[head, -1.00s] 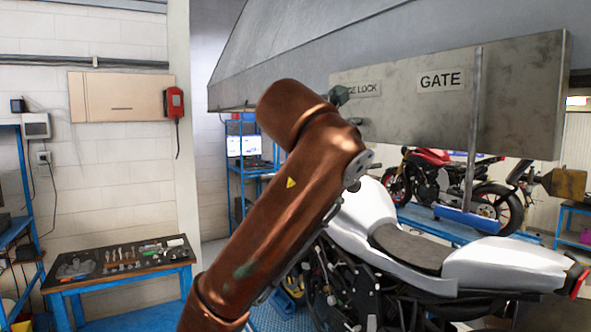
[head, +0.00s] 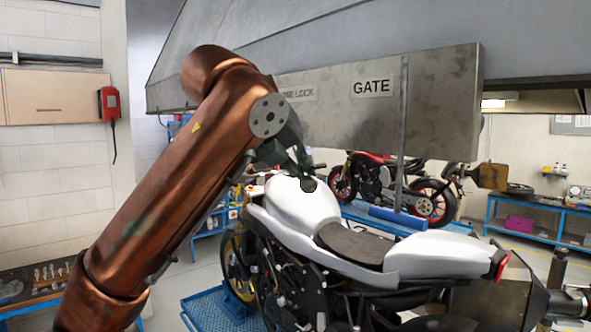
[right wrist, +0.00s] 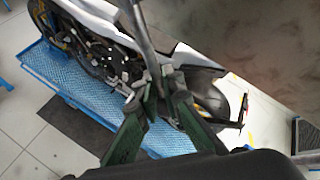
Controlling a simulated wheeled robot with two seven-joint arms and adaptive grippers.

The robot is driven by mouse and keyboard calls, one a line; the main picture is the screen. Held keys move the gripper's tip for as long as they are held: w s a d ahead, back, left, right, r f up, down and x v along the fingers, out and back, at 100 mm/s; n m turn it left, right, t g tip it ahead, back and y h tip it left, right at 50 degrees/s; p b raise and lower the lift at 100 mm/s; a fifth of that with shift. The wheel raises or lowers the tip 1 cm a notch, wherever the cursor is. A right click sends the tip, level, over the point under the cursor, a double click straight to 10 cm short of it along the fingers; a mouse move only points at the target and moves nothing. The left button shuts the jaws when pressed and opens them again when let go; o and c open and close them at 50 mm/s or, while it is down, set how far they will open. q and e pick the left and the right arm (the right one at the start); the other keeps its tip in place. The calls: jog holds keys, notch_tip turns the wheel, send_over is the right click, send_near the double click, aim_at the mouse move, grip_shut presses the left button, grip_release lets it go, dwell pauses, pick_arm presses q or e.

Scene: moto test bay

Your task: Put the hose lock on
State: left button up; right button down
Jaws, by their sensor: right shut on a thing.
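A grey metal panel (head: 435,110) carries a "HOSE LOCK" label (head: 298,92), partly covered by my arm, and a "GATE" label (head: 372,87). My right gripper (head: 299,162) is below the hose lock label, in front of the white motorcycle, with its dark green fingers partly hidden by my arm. In the right wrist view the fingers (right wrist: 163,78) are shut on the lower end of a grey rod (right wrist: 143,38), which looks like the hose lock lever. In the head view my arm hides this lever. My left gripper is out of view.
A second rod (head: 402,130) hangs under the gate label, with a blue bar (head: 397,217) at its foot. A white motorcycle (head: 305,208) stands close below my gripper. A red motorcycle (head: 362,178) stands behind. A tool table (head: 40,300) is at left.

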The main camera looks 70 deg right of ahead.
jog(key=shift+r, duration=0.15)
jog(key=c, duration=2)
grip_release()
jog(key=shift+c, duration=0.2)
jog(key=v, duration=1.2)
